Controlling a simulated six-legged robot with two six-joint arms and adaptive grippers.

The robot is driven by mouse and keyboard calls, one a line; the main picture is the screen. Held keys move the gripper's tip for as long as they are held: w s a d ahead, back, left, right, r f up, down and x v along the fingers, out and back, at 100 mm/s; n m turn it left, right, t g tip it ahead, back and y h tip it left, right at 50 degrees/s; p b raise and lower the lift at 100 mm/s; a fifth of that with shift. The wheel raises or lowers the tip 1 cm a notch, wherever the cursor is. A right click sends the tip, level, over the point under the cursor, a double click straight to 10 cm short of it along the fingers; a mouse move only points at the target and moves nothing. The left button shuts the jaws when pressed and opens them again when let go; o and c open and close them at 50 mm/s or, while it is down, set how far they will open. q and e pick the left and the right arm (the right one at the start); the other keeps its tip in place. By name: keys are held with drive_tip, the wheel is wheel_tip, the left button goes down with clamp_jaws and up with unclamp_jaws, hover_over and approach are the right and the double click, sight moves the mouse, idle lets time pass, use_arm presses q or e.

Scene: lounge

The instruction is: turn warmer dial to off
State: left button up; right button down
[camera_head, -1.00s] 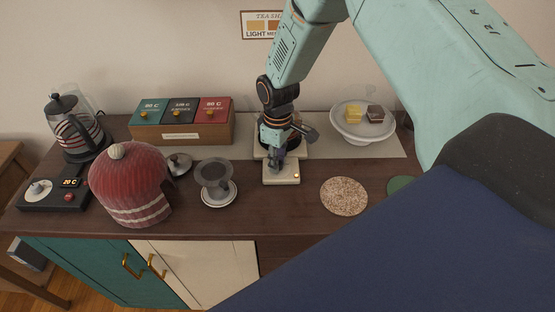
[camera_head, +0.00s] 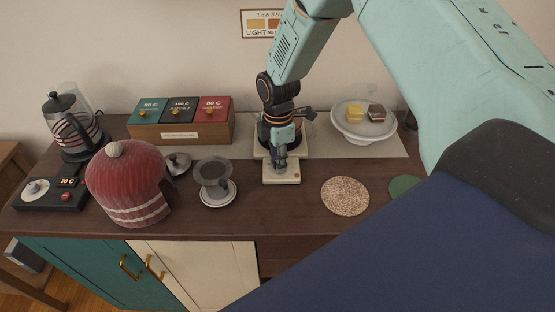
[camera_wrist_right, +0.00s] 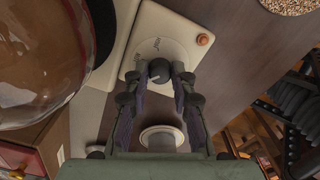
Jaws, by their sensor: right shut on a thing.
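The warmer (camera_head: 286,180) is a cream block near the back of the counter, right of centre in the head view. In the right wrist view its cream top (camera_wrist_right: 150,25) carries a dark round dial (camera_wrist_right: 158,67) on a paler disc with small markings I cannot read clearly. A small red-orange lamp (camera_wrist_right: 203,39) sits beside it. My right gripper (camera_head: 279,163) reaches down onto the warmer; in the wrist view its fingertips (camera_wrist_right: 158,78) are shut on the dial from both sides. The dial is hidden by the gripper in the head view. My left gripper is not in view.
A glass pot (camera_wrist_right: 38,60) stands close by the right gripper. A cake stand (camera_head: 364,128) is to the right, a tea box (camera_head: 180,130) and strainer cup (camera_head: 213,176) to the left. A red cosy (camera_head: 128,184) and kettle (camera_head: 75,130) stand farther left.

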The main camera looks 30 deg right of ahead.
drive_tip(key=shift+n, duration=1)
drive_tip(key=c, duration=1.1)
unclamp_jaws()
wheel_tip(320, 180, up, 12)
drive_tip(key=shift+s, duration=0.1)
